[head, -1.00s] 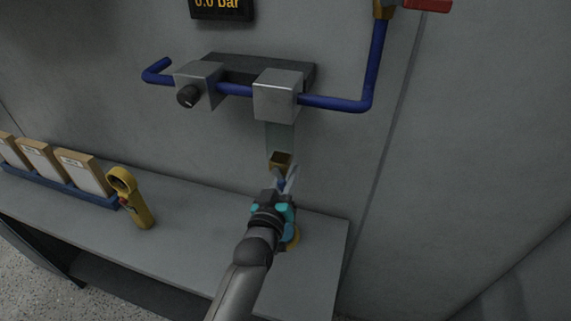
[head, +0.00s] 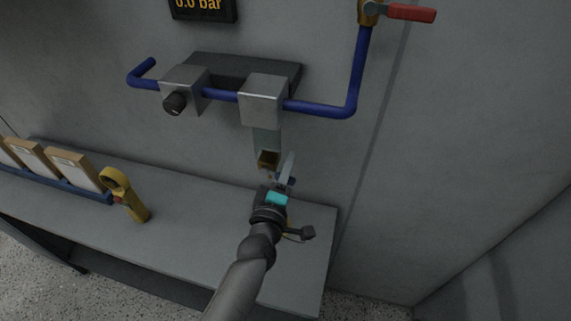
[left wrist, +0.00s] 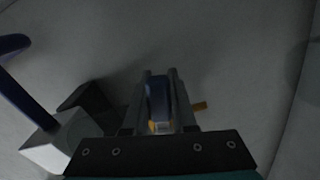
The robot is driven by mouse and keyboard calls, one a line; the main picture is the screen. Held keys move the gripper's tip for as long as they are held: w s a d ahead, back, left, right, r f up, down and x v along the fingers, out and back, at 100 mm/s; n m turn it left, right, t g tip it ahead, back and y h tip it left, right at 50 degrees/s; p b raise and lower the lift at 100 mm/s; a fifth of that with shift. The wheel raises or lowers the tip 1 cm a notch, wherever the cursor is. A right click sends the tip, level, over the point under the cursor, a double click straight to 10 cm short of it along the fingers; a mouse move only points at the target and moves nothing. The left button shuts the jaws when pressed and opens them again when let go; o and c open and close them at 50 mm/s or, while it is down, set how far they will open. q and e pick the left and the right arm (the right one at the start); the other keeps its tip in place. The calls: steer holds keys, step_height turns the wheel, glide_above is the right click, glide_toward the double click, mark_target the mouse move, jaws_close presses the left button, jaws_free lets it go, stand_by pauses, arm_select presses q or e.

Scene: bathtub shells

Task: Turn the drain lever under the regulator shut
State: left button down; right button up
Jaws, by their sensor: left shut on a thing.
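The regulator is a pair of metal blocks on the blue pipe, with a black knob (head: 175,103) on the left block. Under the right block (head: 263,101) hangs a translucent bowl (head: 266,139) with a brass drain valve (head: 268,159) at its bottom. My left gripper (head: 285,172) is at this valve from below. In the left wrist view the gripper (left wrist: 160,100) is shut on the blue drain lever (left wrist: 157,96), with a finger on each side. In the head view the fingers hide most of the lever. My right gripper is not in view.
A gauge display (head: 203,7) reads 0.0 bar. A red-handled valve (head: 410,12) sits at upper right. A yellow item is mostly hidden behind my arm.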

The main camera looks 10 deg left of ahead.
arm_select(q)
steer(key=shift+r+n+p, duration=0.15)
steer(key=shift+r+n, duration=0.15)
steer(key=shift+n, duration=0.45)
steer(key=shift+r+n+p, duration=0.15)
steer(key=shift+r+n, duration=0.1)
steer(key=shift+n, duration=0.5)
steer(key=c, duration=0.7)
jaws_free()
steer(key=s+b, duration=0.1)
steer(key=s, duration=1.4)
steer(key=shift+s+a, duration=0.15)
steer(key=shift+a, duration=0.05)
